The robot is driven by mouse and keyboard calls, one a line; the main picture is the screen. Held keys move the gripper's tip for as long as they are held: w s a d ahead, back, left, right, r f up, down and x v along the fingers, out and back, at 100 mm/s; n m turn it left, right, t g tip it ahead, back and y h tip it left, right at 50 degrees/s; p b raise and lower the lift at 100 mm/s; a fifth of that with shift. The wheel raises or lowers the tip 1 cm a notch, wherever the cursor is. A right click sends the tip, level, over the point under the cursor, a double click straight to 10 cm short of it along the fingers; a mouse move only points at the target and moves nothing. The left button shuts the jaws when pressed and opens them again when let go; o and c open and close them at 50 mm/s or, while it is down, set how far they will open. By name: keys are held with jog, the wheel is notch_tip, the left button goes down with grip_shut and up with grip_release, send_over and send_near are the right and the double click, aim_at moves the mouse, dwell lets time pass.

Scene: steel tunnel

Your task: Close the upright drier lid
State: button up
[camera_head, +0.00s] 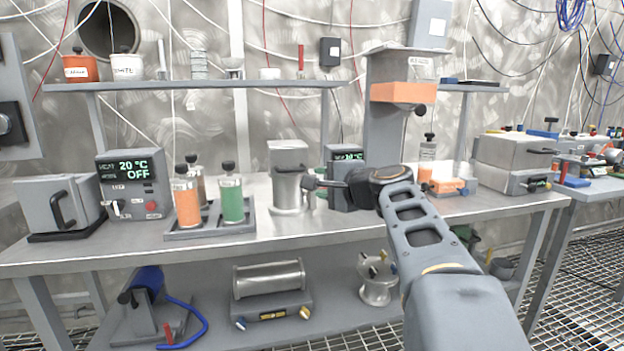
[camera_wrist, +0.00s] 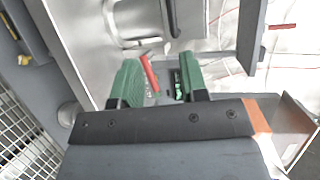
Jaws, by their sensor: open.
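The likely upright drier (camera_head: 288,192) is a metal cylinder on the bench, centre of the head view. A grey squarish lid (camera_head: 288,155) stands raised at its top. A dark rod with a knob (camera_head: 310,183) shows at its right side; I cannot tell what it belongs to. My gripper (camera_wrist: 160,62) shows in the wrist view with two green fingers apart and nothing clearly held between them. In the head view my arm reaches to the right of the cylinder and the fingers are mostly hidden. I cannot tell whether they touch the lid.
A heater box (camera_head: 133,185) with a display reading 20 °C OFF stands left, beside a rack of orange and green bottles (camera_head: 232,200). Another display box (camera_head: 345,165) stands right behind the cylinder. A shelf (camera_head: 215,86) runs above. The bench front (camera_head: 290,225) is clear.

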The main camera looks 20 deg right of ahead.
jog(key=shift+v, duration=1.25)
